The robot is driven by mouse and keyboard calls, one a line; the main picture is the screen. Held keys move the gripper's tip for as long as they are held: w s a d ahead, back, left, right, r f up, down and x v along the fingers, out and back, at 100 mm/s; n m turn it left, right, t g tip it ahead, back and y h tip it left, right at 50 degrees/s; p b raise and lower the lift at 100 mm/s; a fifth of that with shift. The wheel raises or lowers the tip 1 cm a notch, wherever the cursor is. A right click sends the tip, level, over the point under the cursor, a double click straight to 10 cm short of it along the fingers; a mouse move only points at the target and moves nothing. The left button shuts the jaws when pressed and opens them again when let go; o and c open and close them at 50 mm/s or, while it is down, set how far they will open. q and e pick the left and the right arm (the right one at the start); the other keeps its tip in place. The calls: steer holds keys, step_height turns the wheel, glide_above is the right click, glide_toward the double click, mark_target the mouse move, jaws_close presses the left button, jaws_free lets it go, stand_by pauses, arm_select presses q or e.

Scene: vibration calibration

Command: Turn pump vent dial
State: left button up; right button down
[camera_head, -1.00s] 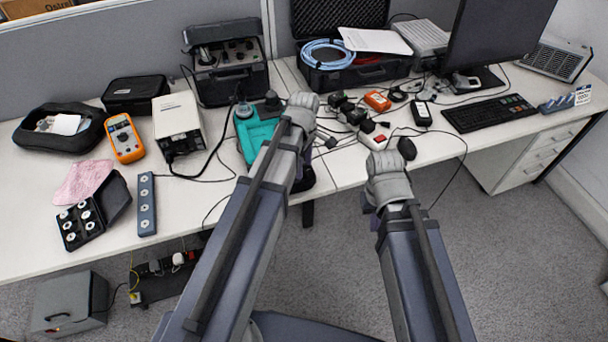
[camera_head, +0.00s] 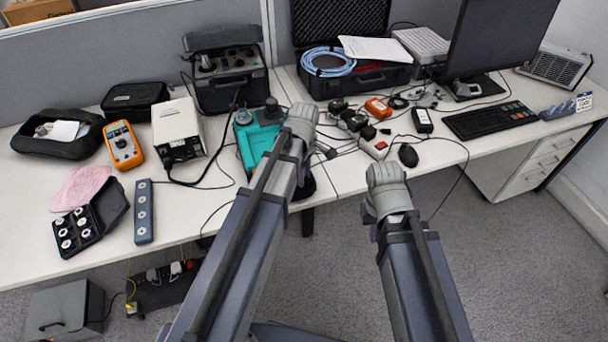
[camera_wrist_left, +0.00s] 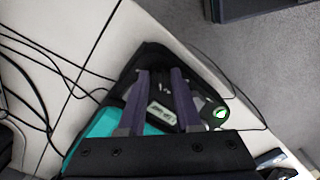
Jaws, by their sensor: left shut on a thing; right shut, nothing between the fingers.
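The teal pump (camera_head: 255,138) stands near the front edge of the desk, partly covered by my left arm. It shows in the left wrist view as a teal body (camera_wrist_left: 103,124) with a dark end, a pale label and a green-lit round spot (camera_wrist_left: 221,112). My left gripper (camera_wrist_left: 159,72) has its two purple fingers over the dark end. It is shut on the pump's vent dial, which is dark and hard to make out between the fingertips. My right gripper (camera_head: 374,232), shut and empty, hangs in front of the desk edge, mostly hidden by its own arm.
The desk front between the arms is mostly clear.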

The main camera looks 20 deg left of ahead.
arm_select(q)
steer(key=shift+m, duration=0.4)
jaws_close()
steer(key=m, duration=1.3)
steer(key=shift+m, duration=2.2)
steer(key=o, duration=1)
jaws_free()
steer(key=shift+c, duration=0.2)
